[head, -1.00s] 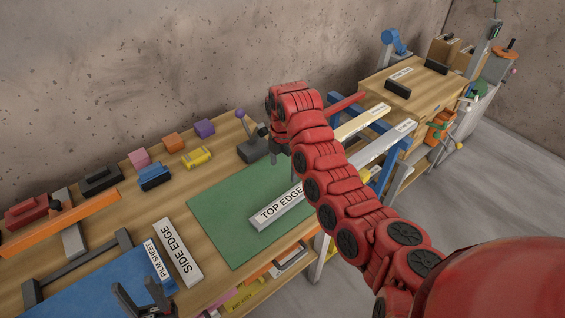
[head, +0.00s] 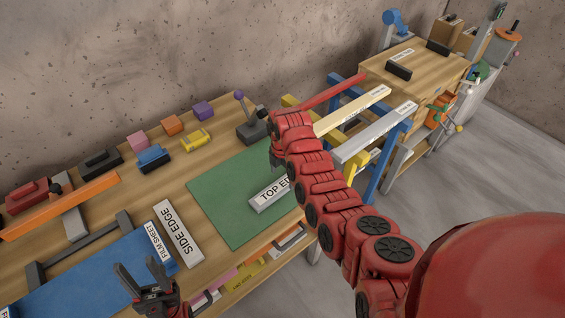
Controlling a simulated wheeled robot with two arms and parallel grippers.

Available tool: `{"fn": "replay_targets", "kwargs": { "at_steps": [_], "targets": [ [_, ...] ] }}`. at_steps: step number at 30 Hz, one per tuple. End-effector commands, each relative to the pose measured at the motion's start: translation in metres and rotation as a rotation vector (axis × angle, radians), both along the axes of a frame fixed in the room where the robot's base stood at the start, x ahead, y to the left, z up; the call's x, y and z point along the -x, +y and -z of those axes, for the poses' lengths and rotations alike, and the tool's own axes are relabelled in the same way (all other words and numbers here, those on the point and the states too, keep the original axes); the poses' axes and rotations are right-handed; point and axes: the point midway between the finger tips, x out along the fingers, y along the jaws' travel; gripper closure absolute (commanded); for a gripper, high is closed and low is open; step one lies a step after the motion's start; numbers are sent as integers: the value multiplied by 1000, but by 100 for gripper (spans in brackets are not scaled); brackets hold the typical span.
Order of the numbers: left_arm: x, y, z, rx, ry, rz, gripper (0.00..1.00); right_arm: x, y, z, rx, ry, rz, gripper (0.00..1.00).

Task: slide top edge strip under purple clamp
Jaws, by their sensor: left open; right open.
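The top edge strip (head: 268,195), a grey bar with a white "TOP EDGE" label, lies on the green mat (head: 225,205); its right end is hidden behind my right arm. A grey toggle clamp (head: 252,130) with a purple ball knob (head: 239,95) stands at the mat's back corner. My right gripper (head: 275,158) points down above the mat, between clamp and strip; it is open, its fingers partly hidden by its wrist. I see no contact with the strip. My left gripper (head: 140,280) is open and empty over the front left of the bench, away from the strip.
A side edge strip (head: 178,233) and a blue film-sheet board (head: 90,275) lie left of the mat. Coloured blocks, including a purple one (head: 203,110), line the back. Labelled bars (head: 372,132) on a blue rack stand right of my arm. The mat's left part is clear.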

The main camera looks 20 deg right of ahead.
Motion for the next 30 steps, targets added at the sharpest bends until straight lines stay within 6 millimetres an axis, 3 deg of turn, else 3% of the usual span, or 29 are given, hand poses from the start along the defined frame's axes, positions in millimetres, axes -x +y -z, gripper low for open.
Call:
{"fn": "replay_targets", "kwargs": {
  "at_steps": [9,24,30],
  "targets": [
    [0,0,-4,0,0,0,50,0,0,32,0,3,-2,0],
    [0,0,-4,0,0,0,50,1,0,41,-2,1,1,0],
    [0,0,-4,0,0,0,50,0,0,41,-1,-1,1,34]
  ]
}}
